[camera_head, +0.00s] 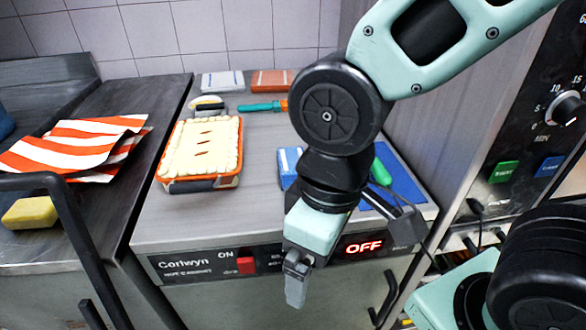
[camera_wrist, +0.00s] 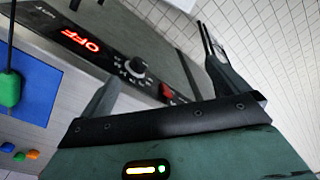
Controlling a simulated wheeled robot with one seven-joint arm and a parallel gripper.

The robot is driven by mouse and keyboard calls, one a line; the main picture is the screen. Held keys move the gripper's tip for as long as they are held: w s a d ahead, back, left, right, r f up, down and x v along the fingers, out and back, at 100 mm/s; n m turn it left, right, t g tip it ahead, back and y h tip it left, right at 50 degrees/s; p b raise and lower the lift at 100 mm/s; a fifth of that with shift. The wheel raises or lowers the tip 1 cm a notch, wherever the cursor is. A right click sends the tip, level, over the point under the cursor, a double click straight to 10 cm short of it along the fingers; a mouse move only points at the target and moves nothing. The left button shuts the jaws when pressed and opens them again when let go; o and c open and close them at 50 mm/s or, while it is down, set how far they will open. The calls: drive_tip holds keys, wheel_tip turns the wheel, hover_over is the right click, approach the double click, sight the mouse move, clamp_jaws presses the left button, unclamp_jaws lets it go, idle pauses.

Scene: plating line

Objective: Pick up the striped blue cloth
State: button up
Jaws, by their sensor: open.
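A blue item with a white stripe (camera_head: 287,163), which looks like the striped blue cloth, lies on the warming counter, partly hidden behind my arm. I cannot tell its full shape. A flat white and blue item (camera_head: 222,82) lies at the back of the counter; I cannot tell if it is a cloth. My gripper (camera_head: 296,278) hangs in front of the counter's front panel, apart from both. In the wrist view my gripper (camera_wrist: 160,55) has its fingers spread, with nothing between them. No striped blue cloth is clear there.
A pie in an orange dish (camera_head: 200,152) stands on the counter, with an orange-red item (camera_head: 272,81) behind. A blue mat (camera_head: 402,182) with a green-handled tool (camera_head: 380,172) lies right. An orange-striped cloth (camera_head: 75,145) and a yellow sponge (camera_head: 30,212) lie left. A black rail (camera_head: 75,230) stands front left.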

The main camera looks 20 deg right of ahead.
idle(0.3)
wheel_tip(320, 180, up, 11)
drive_tip(key=n+t+p, duration=0.2)
drive_tip(key=n+p, duration=0.2)
drive_tip(key=p, duration=2.2)
hover_over(294, 159)
drive_tip(key=s+d, duration=0.2)
drive_tip(key=s, duration=0.1)
drive_tip(key=w+d+r+n+y+p, duration=0.1)
drive_tip(key=d+r+n+y+p, duration=0.2)
drive_tip(key=p, duration=0.9)
drive_tip(key=shift+g+y, duration=0.4)
drive_tip(key=b+x, duration=0.5)
drive_tip(key=x, duration=0.1)
drive_tip(key=d+b+x, duration=0.1)
drive_tip(key=b+x, duration=0.4)
drive_tip(key=x, duration=0.1)
drive_tip(key=b+x, duration=0.6)
drive_tip(key=shift+w+d+f, duration=0.15)
drive_tip(key=shift+d+f, duration=0.1)
drive_tip(key=shift+f, duration=0.25)
drive_tip(key=shift+r, duration=0.1)
drive_tip(key=shift+c, duration=0.3)
